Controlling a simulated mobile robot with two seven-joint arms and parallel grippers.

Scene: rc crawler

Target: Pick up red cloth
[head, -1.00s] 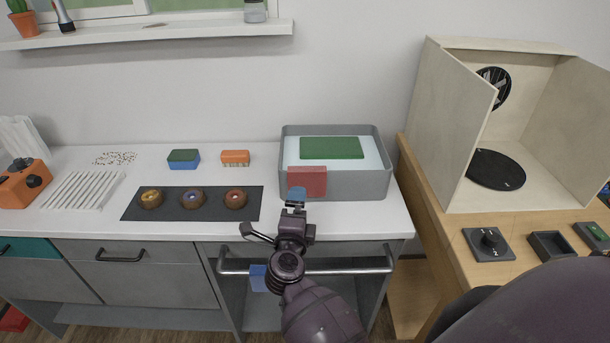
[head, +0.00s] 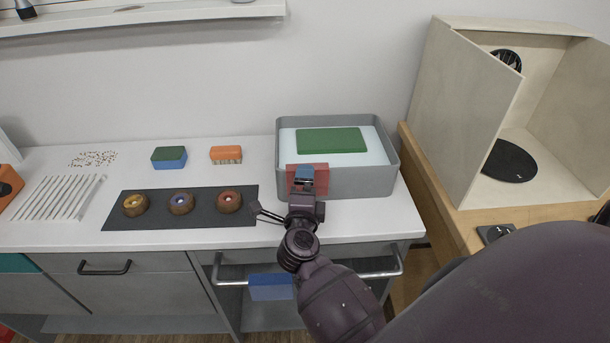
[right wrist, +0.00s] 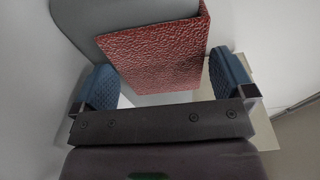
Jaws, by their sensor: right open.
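The red cloth (head: 320,175) hangs over the front rim of the grey basin (head: 365,182) on the counter. In the right wrist view the cloth (right wrist: 158,55) shows as a textured dark red sheet between and just beyond the two blue finger pads. My right gripper (head: 304,180) is in front of the cloth and covers part of it in the head view. It is open, with one pad at each side of the cloth in the right wrist view (right wrist: 165,85). I cannot tell if the pads touch it. My left gripper is not in view.
The basin holds pale water and a green board (head: 330,140). To its left are an orange brush (head: 226,154), a blue-green sponge (head: 169,157) and a dark mat (head: 115,222) with three round brown objects. A blue cloth (head: 270,287) hangs on the front rail. A wooden booth (head: 460,110) stands at right.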

